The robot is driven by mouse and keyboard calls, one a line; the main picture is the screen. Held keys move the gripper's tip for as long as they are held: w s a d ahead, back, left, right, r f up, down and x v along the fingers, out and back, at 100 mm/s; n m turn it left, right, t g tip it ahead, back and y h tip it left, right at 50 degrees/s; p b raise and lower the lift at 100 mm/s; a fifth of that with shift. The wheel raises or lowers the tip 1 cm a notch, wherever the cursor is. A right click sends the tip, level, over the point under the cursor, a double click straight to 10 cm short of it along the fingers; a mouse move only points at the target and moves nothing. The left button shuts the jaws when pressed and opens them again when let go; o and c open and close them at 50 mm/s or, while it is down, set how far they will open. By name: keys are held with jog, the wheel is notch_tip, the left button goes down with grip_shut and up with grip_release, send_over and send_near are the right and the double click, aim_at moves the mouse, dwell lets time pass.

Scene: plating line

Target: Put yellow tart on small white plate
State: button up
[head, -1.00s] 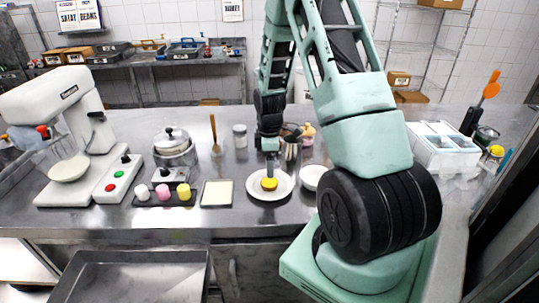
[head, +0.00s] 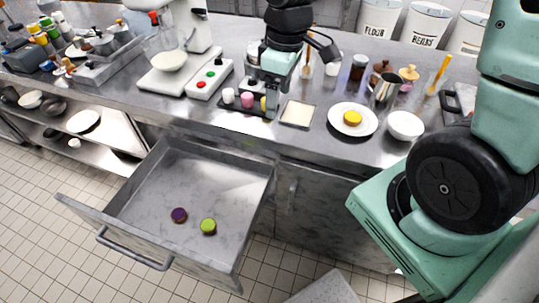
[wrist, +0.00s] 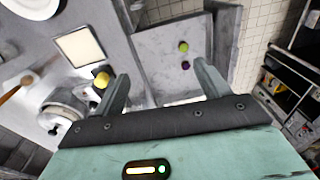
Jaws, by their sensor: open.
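The yellow tart (head: 352,118) rests on a round white plate (head: 338,127) on the counter, right of centre in the head view. My gripper (head: 263,93) is open and empty, well left of that plate, over the front of the counter by a dark tray. In the wrist view my gripper's fingers (wrist: 161,72) stand wide apart with nothing between them.
A drawer (head: 150,165) stands open below the counter, holding a purple tart (head: 179,215) and a green tart (head: 208,226). The dark tray (head: 232,107) bears white, pink and yellow pieces. A pale square board (head: 298,114) and white bowl (head: 405,125) flank the plate.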

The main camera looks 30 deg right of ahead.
jog(key=s+a+r, duration=0.3)
jog(key=s+a, duration=0.9)
jog(key=s, duration=0.4)
jog(key=shift+s, duration=0.2)
notch_tip(320, 180, down, 4)
jog(key=b, duration=0.3)
jog(key=shift+r+b, duration=0.2)
jog(key=shift+b, duration=0.2)
jog(key=shift+w, duration=0.1)
